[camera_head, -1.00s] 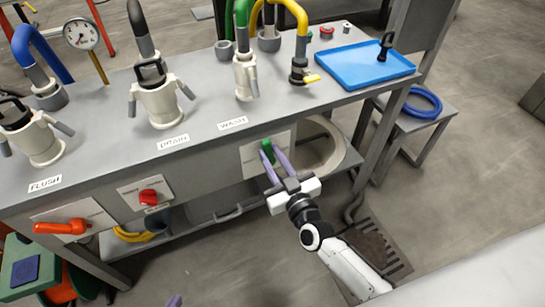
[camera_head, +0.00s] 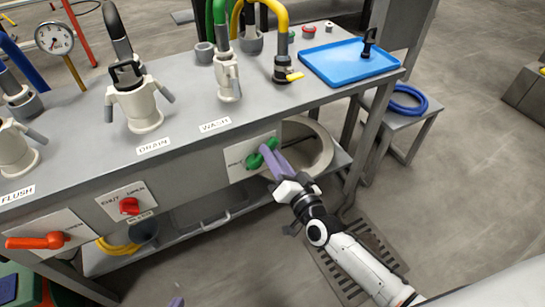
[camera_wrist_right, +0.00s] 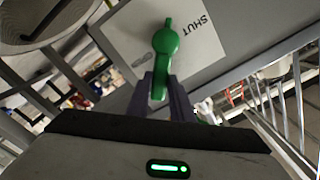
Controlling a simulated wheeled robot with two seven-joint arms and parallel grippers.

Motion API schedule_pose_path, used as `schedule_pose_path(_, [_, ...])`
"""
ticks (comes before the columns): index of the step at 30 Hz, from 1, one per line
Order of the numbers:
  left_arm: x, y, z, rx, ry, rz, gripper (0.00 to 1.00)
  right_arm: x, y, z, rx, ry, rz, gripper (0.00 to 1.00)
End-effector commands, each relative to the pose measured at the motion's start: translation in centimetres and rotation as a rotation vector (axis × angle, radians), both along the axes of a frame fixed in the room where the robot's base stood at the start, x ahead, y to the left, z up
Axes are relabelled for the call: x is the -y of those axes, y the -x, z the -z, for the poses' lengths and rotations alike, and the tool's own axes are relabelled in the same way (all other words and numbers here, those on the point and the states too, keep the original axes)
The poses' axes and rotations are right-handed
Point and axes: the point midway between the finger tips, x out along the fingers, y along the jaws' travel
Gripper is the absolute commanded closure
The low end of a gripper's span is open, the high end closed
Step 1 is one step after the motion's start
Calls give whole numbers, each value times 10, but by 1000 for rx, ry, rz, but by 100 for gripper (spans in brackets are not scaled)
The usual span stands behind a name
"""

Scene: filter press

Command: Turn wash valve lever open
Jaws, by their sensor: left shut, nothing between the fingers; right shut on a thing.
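The green wash valve lever (camera_head: 262,153) sits on a white plate (camera_head: 238,158) on the front of the bench, below the WASH label (camera_head: 214,125). My right gripper (camera_head: 269,153) is shut on the lever. In the right wrist view the lever (camera_wrist_right: 165,45) runs down between the two purple fingers (camera_wrist_right: 160,92), and the word SHUT shows on the plate beside it. The lever's handle lies slanted in the head view, partly hidden by the fingers. Only a purple tip of my left gripper (camera_head: 176,302) shows at the bottom edge, away from the bench.
A red DRAIN lever (camera_head: 130,206) and an orange FLUSH lever (camera_head: 36,241) are on the same front panel, to the left. Hoses and couplings stand on the bench top with a blue tray (camera_head: 350,62). A blue hose coil (camera_head: 408,100) lies on a side stand.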

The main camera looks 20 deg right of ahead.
Motion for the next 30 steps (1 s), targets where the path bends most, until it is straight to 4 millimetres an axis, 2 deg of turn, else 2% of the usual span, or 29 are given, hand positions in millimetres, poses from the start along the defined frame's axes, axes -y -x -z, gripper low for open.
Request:
schedule_pose_path(9, [1,4,3,-4,6,-2,100,3,0,3,-13,-71,1,100])
schedule_pose_path(21, [1,3,3,-3,6,-2,100,4,-1,3,-16,-81,1,100])
schedule_pose_path(22, [1,3,3,-3,6,-2,100,4,-1,3,-16,-82,1,78])
schedule_pose_path(25, [1,2,2,0,6,-1,100,4,0,3,-16,-80,1,61])
schedule_pose_path(30, [1,0,2,4,5,-2,100,3,-1,3,-16,-77,1,61])
